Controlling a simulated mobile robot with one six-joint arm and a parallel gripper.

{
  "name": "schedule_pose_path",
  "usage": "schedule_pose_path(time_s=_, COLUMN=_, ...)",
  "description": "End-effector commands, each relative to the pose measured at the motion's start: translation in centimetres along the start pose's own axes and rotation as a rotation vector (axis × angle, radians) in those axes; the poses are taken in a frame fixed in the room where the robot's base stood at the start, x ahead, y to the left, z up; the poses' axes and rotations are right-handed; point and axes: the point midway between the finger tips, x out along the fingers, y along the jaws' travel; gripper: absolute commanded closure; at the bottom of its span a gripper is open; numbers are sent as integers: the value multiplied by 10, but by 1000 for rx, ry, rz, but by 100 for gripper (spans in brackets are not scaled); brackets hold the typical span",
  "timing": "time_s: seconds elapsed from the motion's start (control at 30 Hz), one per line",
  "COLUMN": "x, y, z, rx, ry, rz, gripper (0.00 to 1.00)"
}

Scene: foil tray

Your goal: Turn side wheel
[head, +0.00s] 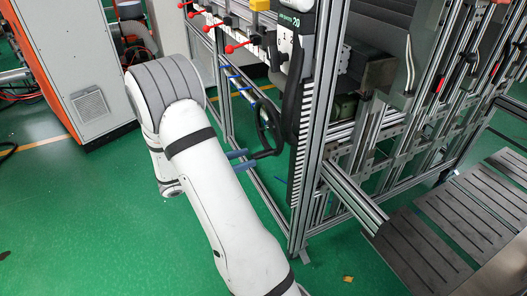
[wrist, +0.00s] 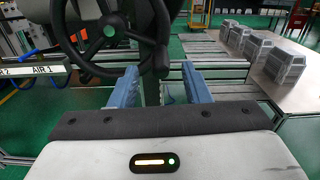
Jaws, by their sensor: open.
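The side wheel is a black spoked handwheel (head: 268,126) on the side of the aluminium frame in the head view. In the wrist view the wheel (wrist: 88,50) fills the upper left, with a green spot at its hub. A dark handle (wrist: 162,58) at its right rim sits at the gap between my fingertips. My gripper (head: 250,158) has blue fingers, spread apart just left of the wheel's lower rim. In the wrist view my gripper (wrist: 159,68) is open, with a finger on each side of the handle. Whether either finger touches it, I cannot tell.
The aluminium frame (head: 305,150) stands right beside the wheel. Red levers (head: 232,48) sit above it. An orange and grey cabinet (head: 85,75) stands at the left. Grey castings (wrist: 272,55) lie on a table at the right of the wrist view. Green floor is open at lower left.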

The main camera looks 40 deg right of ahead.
Motion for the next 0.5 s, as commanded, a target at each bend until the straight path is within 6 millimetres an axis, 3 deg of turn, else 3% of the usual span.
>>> schedule_pose_path(time_s=0.17, x=10, y=0, z=-3, rx=1, ry=1, rz=2, gripper=57)
schedule_pose_path(time_s=0.5, x=61, y=0, z=-2, rx=2, ry=3, rz=2, gripper=57)
